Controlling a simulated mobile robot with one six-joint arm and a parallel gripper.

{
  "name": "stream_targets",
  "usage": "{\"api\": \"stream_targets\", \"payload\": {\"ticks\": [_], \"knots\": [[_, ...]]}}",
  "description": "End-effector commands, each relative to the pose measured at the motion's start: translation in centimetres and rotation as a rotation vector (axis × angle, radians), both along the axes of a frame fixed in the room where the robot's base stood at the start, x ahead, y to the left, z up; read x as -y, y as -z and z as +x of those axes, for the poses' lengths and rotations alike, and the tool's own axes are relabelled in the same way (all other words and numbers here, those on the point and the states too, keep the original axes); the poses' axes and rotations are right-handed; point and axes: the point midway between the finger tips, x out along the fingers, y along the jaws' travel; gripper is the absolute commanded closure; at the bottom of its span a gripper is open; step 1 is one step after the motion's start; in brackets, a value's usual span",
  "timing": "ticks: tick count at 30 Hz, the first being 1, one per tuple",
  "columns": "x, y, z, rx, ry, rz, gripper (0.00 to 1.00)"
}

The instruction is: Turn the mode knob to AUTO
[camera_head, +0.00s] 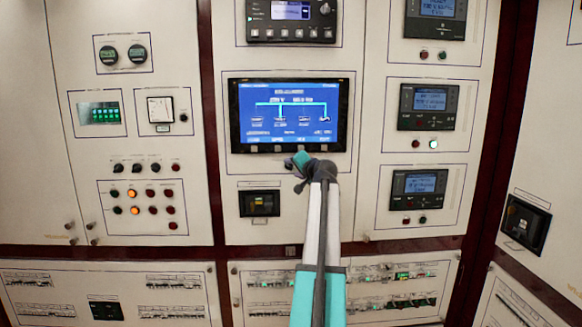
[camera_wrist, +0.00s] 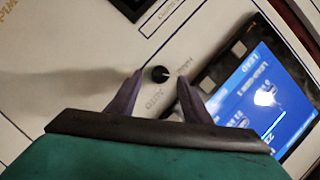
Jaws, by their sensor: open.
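The mode knob (camera_wrist: 160,74) is a small round black knob on the cream panel in the wrist view. A small light mark shows at its right edge, but which setting it points to is hard to tell. Rotated lettering reading AUTO (camera_wrist: 154,100) lies just below it, and another label, partly legible as MAN, lies to its upper right. My gripper (camera_wrist: 159,81) is open, with its two dark fingers either side of the knob in that view; contact is not visible. In the head view, my gripper (camera_head: 300,162) is just below the blue screen and appears to hide the knob.
The large blue screen (camera_head: 289,112) is close above my gripper and shows at right in the wrist view (camera_wrist: 265,95). A black socket-like unit (camera_head: 259,204) is below left. Several small knobs and lamps (camera_head: 143,168) are further left; meters (camera_head: 427,107) are at right.

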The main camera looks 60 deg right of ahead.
Motion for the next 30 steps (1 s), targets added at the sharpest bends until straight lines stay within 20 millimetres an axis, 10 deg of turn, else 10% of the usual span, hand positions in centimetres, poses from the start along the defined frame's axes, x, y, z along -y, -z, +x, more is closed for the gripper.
{"api": "stream_targets", "payload": {"ticks": [19,26,30], "knots": [[1.4,0.5,1.9,0.001,0.001,0.000,0.56],[1.4,0.5,1.9,0.000,0.000,0.000,0.95],[1.1,0.6,2.0,0.001,-0.001,0.001,0.97]]}}
